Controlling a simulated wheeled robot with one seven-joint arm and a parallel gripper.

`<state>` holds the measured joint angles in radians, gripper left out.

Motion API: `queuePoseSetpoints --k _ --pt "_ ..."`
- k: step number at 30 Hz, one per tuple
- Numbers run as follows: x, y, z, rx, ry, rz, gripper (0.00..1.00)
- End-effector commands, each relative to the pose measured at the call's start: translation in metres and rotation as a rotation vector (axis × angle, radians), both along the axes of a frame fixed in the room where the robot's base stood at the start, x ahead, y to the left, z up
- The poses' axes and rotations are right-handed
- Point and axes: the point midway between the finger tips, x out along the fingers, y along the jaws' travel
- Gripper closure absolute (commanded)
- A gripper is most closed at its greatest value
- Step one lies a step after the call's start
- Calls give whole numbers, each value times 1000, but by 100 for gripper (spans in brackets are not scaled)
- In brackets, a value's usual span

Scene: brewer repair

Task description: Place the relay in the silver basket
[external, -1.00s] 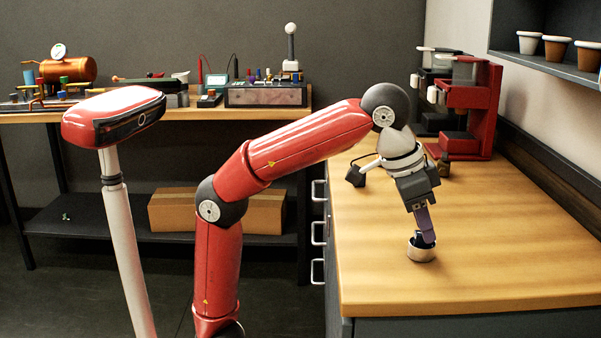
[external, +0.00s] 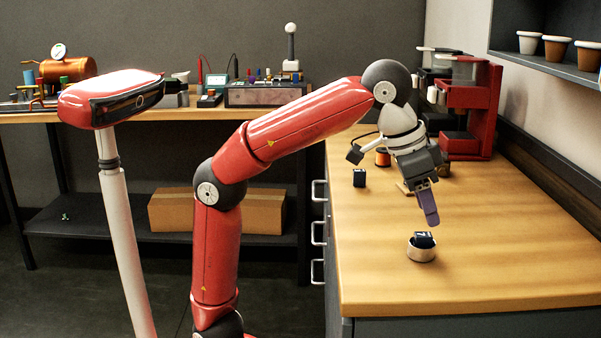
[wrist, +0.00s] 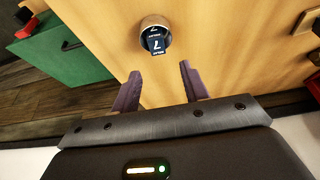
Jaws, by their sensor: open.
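The relay (external: 424,240) is a small dark blue block with white marks. It sits in the silver basket (external: 420,255), a small round metal cup on the wooden counter, and its top rises above the rim. In the wrist view the relay (wrist: 156,41) lies within the round rim of the basket (wrist: 147,20). My gripper (external: 430,217) is above the basket, apart from the relay. In the wrist view its purple fingers are spread, with nothing between them (wrist: 160,88).
A second dark blue block (external: 360,178) stands farther back on the counter (external: 500,250). An orange-and-black cylinder (external: 383,157) stands behind it. A red brewer (external: 475,110) is at the back right. The counter right of the basket is clear.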

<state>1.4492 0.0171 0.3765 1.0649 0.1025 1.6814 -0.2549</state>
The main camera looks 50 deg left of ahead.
Motion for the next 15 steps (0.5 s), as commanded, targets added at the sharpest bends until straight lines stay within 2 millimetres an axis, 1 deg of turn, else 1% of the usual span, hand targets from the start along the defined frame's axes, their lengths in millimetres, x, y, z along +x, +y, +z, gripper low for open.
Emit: queuePoseSetpoints --k 1,6,9,15 --pt "1 0 14 0 0 2 55" --pt "1 -1 28 0 -1 4 55" --pt "1 0 34 0 0 2 55" --pt "0 0 35 1 1 0 55"
